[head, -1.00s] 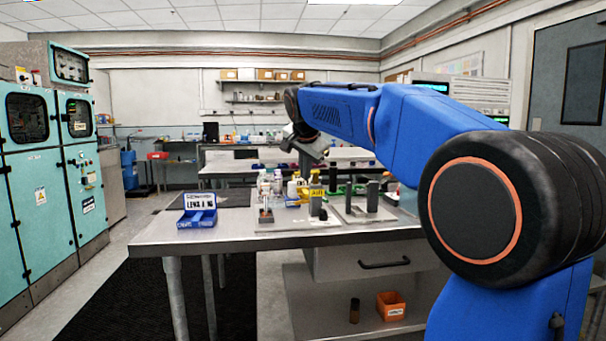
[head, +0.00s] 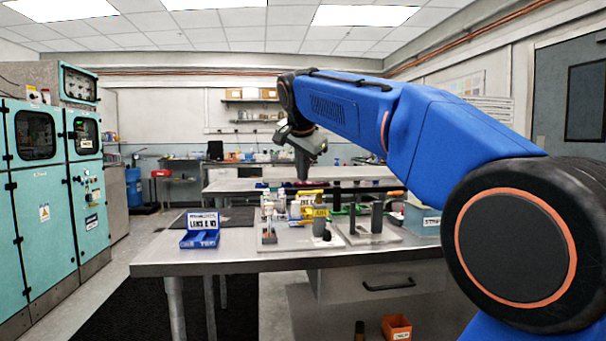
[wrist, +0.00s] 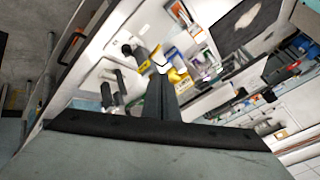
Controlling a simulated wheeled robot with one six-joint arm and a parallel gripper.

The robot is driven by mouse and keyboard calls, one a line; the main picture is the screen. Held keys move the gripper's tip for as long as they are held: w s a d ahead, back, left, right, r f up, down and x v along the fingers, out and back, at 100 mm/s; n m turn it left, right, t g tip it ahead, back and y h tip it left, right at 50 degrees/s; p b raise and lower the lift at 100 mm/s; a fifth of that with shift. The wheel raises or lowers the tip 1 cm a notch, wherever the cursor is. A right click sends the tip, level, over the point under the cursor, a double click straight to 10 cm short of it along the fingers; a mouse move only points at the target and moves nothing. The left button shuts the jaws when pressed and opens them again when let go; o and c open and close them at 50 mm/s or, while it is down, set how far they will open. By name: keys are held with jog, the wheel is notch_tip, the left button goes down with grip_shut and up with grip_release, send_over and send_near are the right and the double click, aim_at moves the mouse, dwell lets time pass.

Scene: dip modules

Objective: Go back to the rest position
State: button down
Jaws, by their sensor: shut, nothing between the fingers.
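My gripper (head: 302,172) is in the head view, at the end of my blue arm, pointing down above the metal workbench (head: 215,262). It is apart from everything on the bench. In the wrist view my gripper (wrist: 160,84) shows its dark fingers closed together with nothing between them. The bench items stand below and beyond the fingers in that view, tilted.
A blue bin (head: 200,230) stands at the bench's left. Yellow containers (head: 312,196), small bottles and dark posts on plates (head: 376,217) stand mid-bench. A grey bin (head: 422,220) is at the right. Teal cabinets (head: 40,190) line the left wall. Air above the bench is clear.

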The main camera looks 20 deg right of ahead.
jog(key=s+a+f+n+y, duration=0.1)
jog(key=s+f+n, duration=0.3)
jog(key=s+f, duration=0.8)
jog(key=s+a+f+n+g+y, duration=0.1)
jog(key=s+a+f+n, duration=0.2)
jog(key=s+f, duration=1)
jog(key=s+a+f+n+g+y, duration=0.1)
jog(key=s+f+n, duration=0.5)
jog(key=s+f, duration=0.6)
notch_tip(320, 180, down, 3)
jog(key=shift+s+a+r+n, duration=0.15)
jog(key=shift+a+n, duration=0.25)
jog(key=shift+a, duration=0.45)
